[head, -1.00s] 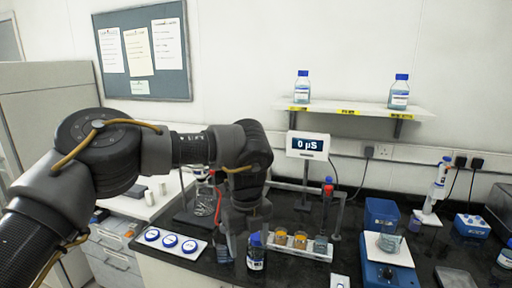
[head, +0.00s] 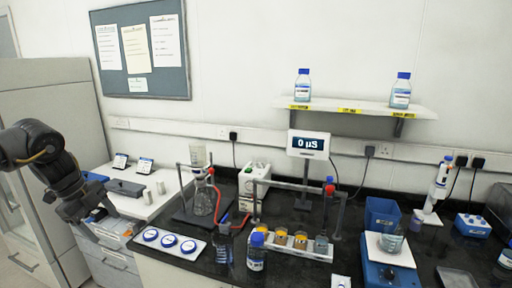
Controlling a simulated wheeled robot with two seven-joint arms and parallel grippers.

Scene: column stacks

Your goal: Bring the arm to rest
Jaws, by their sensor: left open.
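My left arm is at the left edge of the head view, clear of the black bench. My left gripper (head: 97,228) points down and to the right, in front of the drawers below the white side counter. Its jaws are open, and I see nothing between them. My right arm and right gripper are not in view.
The black bench (head: 225,268) holds a flask (head: 204,200), a blue-capped bottle (head: 256,252), a rack of beakers (head: 290,246), a conductivity display (head: 308,145) and a blue balance (head: 388,270). White drawers (head: 107,262) stand close behind my left gripper.

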